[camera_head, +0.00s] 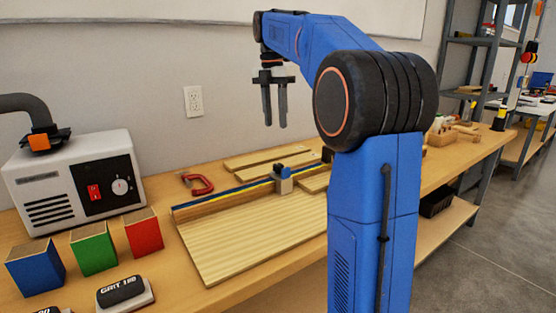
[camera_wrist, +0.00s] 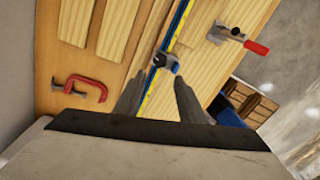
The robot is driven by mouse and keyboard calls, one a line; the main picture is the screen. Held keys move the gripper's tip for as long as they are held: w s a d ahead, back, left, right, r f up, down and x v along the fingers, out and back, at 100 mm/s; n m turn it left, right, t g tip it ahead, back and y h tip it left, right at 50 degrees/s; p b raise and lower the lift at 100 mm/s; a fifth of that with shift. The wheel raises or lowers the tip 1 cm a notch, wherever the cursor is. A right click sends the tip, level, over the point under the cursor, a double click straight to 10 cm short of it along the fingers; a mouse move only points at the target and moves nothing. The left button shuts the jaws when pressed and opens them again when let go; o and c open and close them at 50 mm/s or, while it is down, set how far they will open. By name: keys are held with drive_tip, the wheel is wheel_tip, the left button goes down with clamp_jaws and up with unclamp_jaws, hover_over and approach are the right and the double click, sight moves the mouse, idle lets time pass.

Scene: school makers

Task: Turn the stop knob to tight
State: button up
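The stop (camera_head: 283,183) is a small grey block with a blue part on top. It sits on the wooden fence with a blue and yellow strip that runs along a pale board. I take the blue part (camera_head: 284,172) for its knob. In the wrist view the stop (camera_wrist: 165,62) shows just beyond my fingertips, and its knob setting cannot be read. My gripper (camera_head: 275,122) hangs pointing down, well above the bench and a little left of the stop in the head view. Its two fingers are apart with nothing between them; they also show in the wrist view (camera_wrist: 160,78).
A red clamp (camera_head: 197,184) lies left of the fence. A white machine (camera_head: 75,180) with a hose stands at left, with blue, green and red blocks (camera_head: 93,249) before it. Loose wooden strips (camera_head: 265,155) lie behind the fence. A red-handled clamp (camera_wrist: 238,39) shows in the wrist view.

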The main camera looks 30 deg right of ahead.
sight(278, 164)
drive_tip(key=f, duration=0.9)
drive_tip(key=s+f, duration=0.1)
drive_tip(key=f, duration=0.3)
drive_tip(key=shift+d+f, duration=0.15)
drive_tip(key=shift+f, duration=0.2)
drive_tip(key=shift+c, duration=0.6)
drive_tip(key=c, duration=0.7)
